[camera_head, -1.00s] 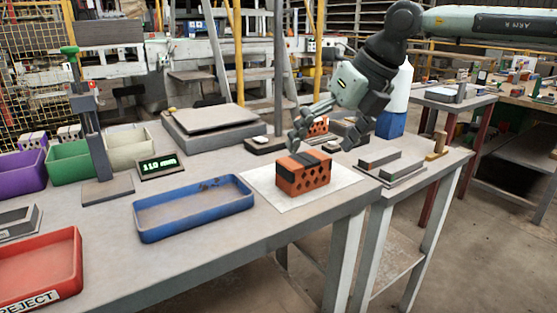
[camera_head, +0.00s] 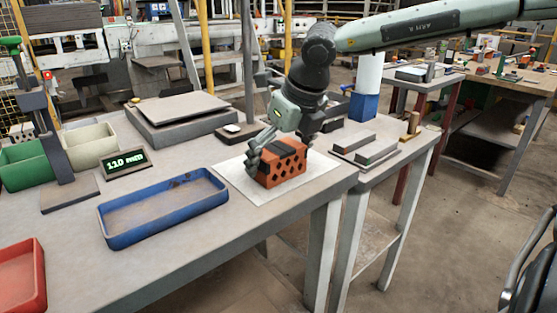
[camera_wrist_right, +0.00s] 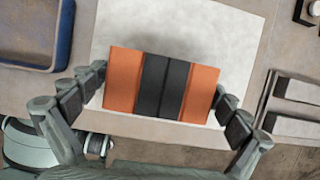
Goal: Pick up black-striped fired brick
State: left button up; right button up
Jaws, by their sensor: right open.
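The black-striped fired brick (camera_head: 283,164) is orange with diamond-shaped holes in its front face and black bands over its top. It lies on a white sheet (camera_head: 240,183) on the table. My right gripper (camera_head: 278,160) is open and lowered over the brick. In the right wrist view the brick (camera_wrist_right: 122,80) lies between the fingers of the gripper (camera_wrist_right: 160,100), one finger by each end. The left finger is very close to the brick's end; I cannot tell if it touches. My left gripper is not in view.
A blue tray (camera_head: 112,225) lies left of the sheet, and a red bin (camera_head: 40,270) is at the lower left. A display (camera_head: 126,162) and a grey scale-like platform (camera_head: 180,128) stand behind. Grey blocks (camera_head: 366,150) lie to the right.

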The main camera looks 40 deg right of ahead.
jog(key=c, duration=1.1)
jog(key=shift+r, duration=0.1)
jog(key=shift+c, duration=0.9)
